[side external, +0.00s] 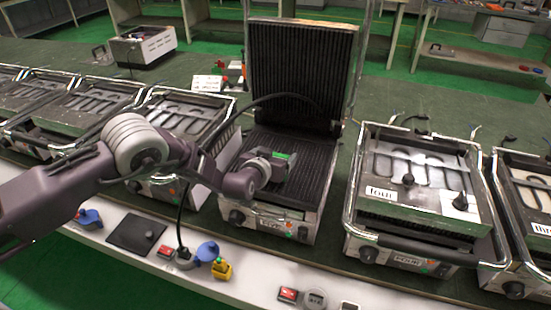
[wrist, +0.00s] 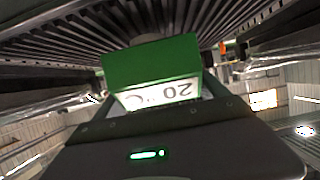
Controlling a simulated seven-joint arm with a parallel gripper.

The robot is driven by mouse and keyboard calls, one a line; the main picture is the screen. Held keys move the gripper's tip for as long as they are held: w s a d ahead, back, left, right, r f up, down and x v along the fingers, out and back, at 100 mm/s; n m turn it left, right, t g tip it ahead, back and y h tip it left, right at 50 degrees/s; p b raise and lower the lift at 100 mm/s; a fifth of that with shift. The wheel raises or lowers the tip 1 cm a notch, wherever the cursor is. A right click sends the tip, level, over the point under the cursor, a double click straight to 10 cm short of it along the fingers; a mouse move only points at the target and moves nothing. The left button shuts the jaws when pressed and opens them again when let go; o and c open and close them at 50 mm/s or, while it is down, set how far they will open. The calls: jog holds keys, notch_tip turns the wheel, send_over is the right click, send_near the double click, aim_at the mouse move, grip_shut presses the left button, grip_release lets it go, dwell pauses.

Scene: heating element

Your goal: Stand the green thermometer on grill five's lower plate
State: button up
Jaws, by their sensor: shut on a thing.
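The green thermometer (wrist: 150,62) is a green block with a white display reading 20 °C, upside down in the wrist view. Only a small green part of the thermometer (side external: 281,155) shows in the side view. My gripper (side external: 276,166) is shut on it, over the left part of grill five's ribbed black lower plate (side external: 312,165). I cannot tell whether the thermometer touches the plate. Grill five's lid (side external: 300,70) stands open, upright behind the plate. Its front label (side external: 270,224) reads five.
Grill four (side external: 415,185) stands closed at the right, with another closed grill at the far right. Closed grills (side external: 185,115) line the left. A black cable loops over the lower plate. Blue and yellow items (side external: 221,269) lie on the front ledge.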

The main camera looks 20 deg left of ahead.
jog(key=shift+f, duration=0.5)
jog(key=shift+f, duration=0.1)
jog(key=o, duration=1.4)
jog(key=v, duration=1.2)
jog(key=s+a+r+n+g+h, duration=0.15)
jog(key=a+r, duration=0.25)
jog(key=r, duration=0.9)
jog(key=s+a+r+g, duration=0.3)
jog(key=s+a+r, duration=0.2)
jog(key=s+r, duration=0.45)
jog(key=s+a+g, duration=0.1)
jog(key=s+a, duration=0.2)
jog(key=s, duration=0.6)
jog(key=s+a+r+m+g+y, duration=0.1)
jog(key=s+a, duration=0.2)
jog(key=s, duration=0.7)
jog(key=s+a+r+g, duration=0.1)
jog(key=s+a, duration=0.3)
jog(key=s, duration=0.6)
